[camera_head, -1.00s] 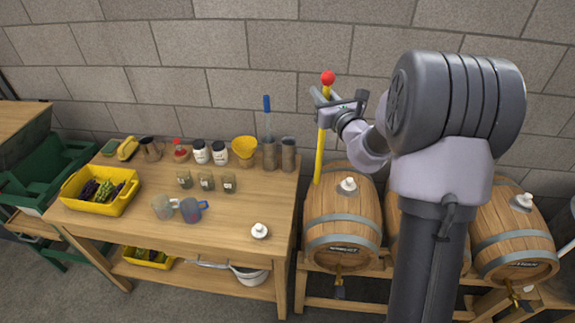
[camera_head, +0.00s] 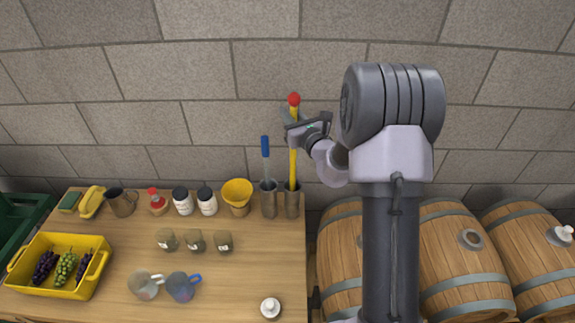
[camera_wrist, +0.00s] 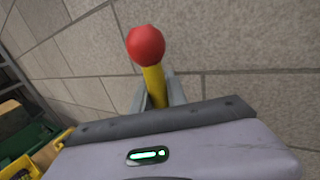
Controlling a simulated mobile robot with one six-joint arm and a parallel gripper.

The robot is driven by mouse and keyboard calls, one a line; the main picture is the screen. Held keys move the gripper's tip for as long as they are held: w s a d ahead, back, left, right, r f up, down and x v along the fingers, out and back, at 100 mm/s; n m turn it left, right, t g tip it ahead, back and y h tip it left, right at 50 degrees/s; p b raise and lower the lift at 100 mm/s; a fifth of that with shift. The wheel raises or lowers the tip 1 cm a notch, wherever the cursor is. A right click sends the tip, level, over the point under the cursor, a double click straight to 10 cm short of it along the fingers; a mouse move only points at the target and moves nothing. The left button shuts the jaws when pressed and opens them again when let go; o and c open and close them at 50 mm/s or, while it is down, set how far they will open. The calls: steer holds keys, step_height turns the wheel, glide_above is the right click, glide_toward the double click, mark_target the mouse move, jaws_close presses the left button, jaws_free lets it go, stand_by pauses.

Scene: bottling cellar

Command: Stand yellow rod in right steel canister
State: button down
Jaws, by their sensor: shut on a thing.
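The yellow rod (camera_head: 293,155) with a red ball on top stands upright in the camera_head view. My gripper (camera_head: 293,128) is shut on it near its upper end. The rod's lower end reaches the mouth of the right steel canister (camera_head: 292,204) and looks to be inside it; the bottom tip is hidden. The left steel canister (camera_head: 269,203) stands beside it and holds a blue-handled rod (camera_head: 266,152). In the camera_wrist view the red ball and yellow rod (camera_wrist: 153,78) show between the fingers; the canisters are not in that view.
The canisters stand at the back right corner of the wooden table (camera_head: 215,285), near the block wall. A yellow funnel (camera_head: 237,192) is just left of them. Jars, mugs and a yellow grape crate (camera_head: 68,290) occupy the table's left.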

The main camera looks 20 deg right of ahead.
mark_target(293, 153)
step_height(293, 153, down, 11)
steer(key=b, duration=0.2)
steer(key=c, duration=1.3)
jaws_free()
steer(key=shift+w, duration=0.1)
